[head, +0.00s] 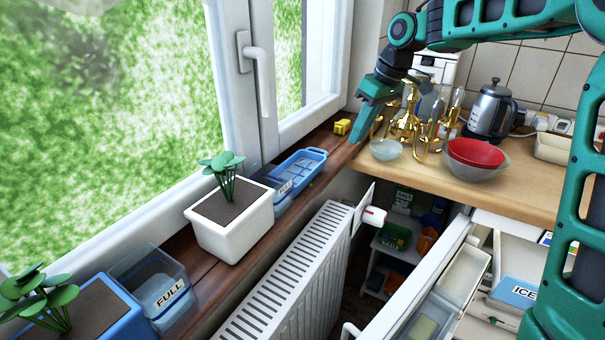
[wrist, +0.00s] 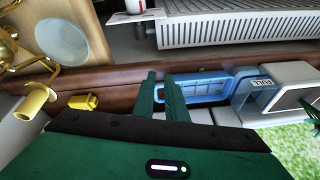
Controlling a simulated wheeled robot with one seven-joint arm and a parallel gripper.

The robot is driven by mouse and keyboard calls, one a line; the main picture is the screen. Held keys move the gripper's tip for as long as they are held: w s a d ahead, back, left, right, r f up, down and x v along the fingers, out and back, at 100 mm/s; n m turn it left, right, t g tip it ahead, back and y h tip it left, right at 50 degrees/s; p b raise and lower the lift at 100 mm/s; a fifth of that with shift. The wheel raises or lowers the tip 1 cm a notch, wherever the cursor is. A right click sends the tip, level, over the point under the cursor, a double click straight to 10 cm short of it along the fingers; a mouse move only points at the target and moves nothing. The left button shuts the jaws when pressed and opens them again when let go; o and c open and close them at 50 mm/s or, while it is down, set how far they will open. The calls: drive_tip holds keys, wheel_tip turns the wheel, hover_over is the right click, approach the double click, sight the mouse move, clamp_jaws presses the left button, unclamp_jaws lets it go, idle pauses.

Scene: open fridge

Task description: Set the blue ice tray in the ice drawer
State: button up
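The blue ice tray (head: 298,172) lies on the dark wooden window sill, beside a small blue container. It also shows in the wrist view (wrist: 203,88), just right of my fingers. My gripper (head: 362,128) is above the far end of the sill, apart from the tray. In the wrist view my gripper (wrist: 162,95) has two green fingers with a gap between them and nothing held. The drawer with the blue ICE label (head: 515,291) is in the open fridge at lower right, partly hidden by my arm.
A white planter (head: 232,222) and a FULL container (head: 160,292) stand nearer on the sill. A yellow object (head: 342,127) sits beyond the tray. The radiator (head: 285,275) and fridge door (head: 415,285) lie between sill and drawer. The counter holds bowls (head: 475,156) and a kettle (head: 491,108).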

sight(324, 155)
drive_tip(key=w+a+f, duration=0.1)
drive_tip(key=a, duration=0.1)
drive_tip(key=w+a+f+n, duration=0.1)
drive_tip(key=w+a+f, duration=0.1)
drive_tip(key=a, duration=0.1)
drive_tip(key=w+a+f+n+y, duration=0.1)
drive_tip(key=a+f, duration=0.1)
drive_tip(key=a, duration=0.1)
drive_tip(key=shift+w+a, duration=0.15)
drive_tip(key=shift+w, duration=0.15)
drive_tip(key=shift+a+x, duration=0.25)
drive_tip(key=shift+x, duration=2.35)
drive_tip(key=shift+r, duration=0.15)
clamp_jaws()
